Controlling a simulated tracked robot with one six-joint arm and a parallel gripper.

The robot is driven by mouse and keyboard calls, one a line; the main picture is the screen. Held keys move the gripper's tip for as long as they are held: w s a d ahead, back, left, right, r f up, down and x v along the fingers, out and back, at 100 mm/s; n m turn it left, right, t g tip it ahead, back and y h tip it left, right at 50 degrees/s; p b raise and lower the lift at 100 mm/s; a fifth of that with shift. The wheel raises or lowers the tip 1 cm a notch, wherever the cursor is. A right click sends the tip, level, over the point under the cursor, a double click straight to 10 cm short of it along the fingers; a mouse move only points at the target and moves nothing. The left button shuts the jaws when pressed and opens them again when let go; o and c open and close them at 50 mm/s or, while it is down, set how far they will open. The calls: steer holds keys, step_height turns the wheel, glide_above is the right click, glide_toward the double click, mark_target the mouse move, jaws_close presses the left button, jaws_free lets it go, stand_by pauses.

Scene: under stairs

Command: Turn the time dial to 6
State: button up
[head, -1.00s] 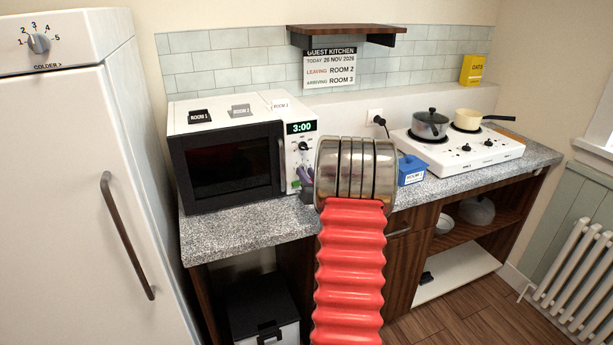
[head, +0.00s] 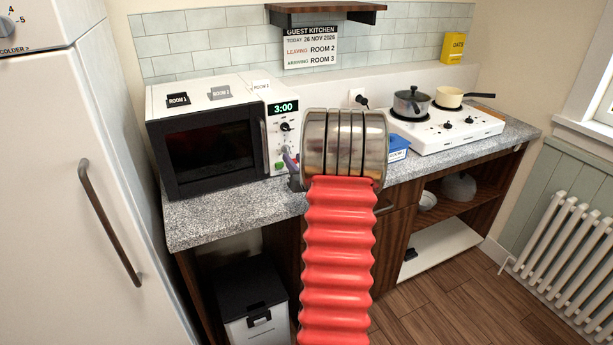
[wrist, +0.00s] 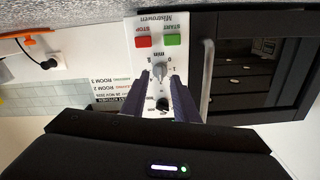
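The white microwave (head: 274,104) stands on the counter at the left, its green display reading 3:00. In the wrist view its panel is upside down, with a grey dial (wrist: 159,69) marked "min", a black dial (wrist: 162,104), and green START (wrist: 172,40) and red STOP (wrist: 143,41) buttons. My gripper (wrist: 160,78) is open, its dark fingers on either side of the grey dial; I cannot tell whether they touch it. The dial's setting is too small to read. In the head view my gripper (head: 289,158) is at the lower panel, partly behind my wrist, and the grey dial is hidden.
The fridge (head: 70,180) stands close at the left. A blue box (head: 398,148) and a white hob (head: 450,132) with two pans are to the right. Room tags lie on the microwave. A black-lidded bin (head: 250,300) is under the counter.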

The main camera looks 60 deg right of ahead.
steer(key=v, duration=1)
steer(key=shift+w+f, duration=0.1)
steer(key=shift+w, duration=0.05)
steer(key=w+a+r+n+g+y, duration=0.2)
steer(key=w+a+r, duration=0.2)
steer(key=a, duration=0.7)
steer(key=w+a+r+n+g+y, duration=0.1)
steer(key=w+a+r+g, duration=0.25)
steer(key=a, duration=0.85)
steer(key=s+a+n+g+y, duration=0.1)
steer(key=s+a+n+y, duration=0.1)
steer(key=s+a, duration=0.3)
steer(key=s+a+n+g+y, duration=0.1)
steer(key=s+a, duration=0.5)
steer(key=a, duration=0.8)
steer(key=s+a+f+n+g+y, duration=0.1)
steer(key=s+a+n+g+y, duration=0.1)
steer(key=s+a, duration=0.4)
steer(key=a+y, duration=0.1)
steer(key=a, duration=0.2)
steer(key=shift+s+a+n, duration=0.2)
steer(key=shift+a+n, duration=0.1)
steer(key=shift+a, duration=0.1)
steer(key=shift+f, duration=0.1)
